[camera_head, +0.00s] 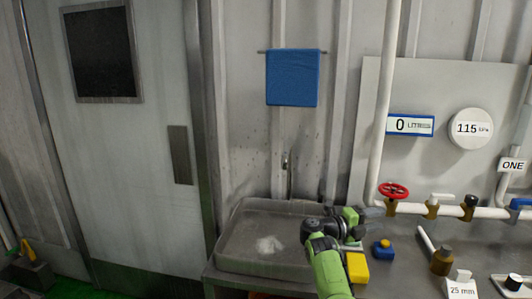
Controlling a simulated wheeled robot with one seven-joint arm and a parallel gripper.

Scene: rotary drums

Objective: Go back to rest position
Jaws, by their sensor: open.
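My green and black arm rises from the bottom of the head view, over the right edge of the grey sink (228,258). My gripper (377,212) is at the arm's end, pointing right, in front of the pipe panel and left of the red valve wheel (393,190). It looks open, with nothing visible between its fingers. The fingers are small and dark, so their exact gap is hard to see.
A yellow block (357,267) and a blue-and-yellow item (383,250) are close beside my arm. A brown-and-black item (442,261) and a "25 mm" block (461,287) stand farther right. A blue towel (292,78) hangs above the sink. A door (125,170) is left.

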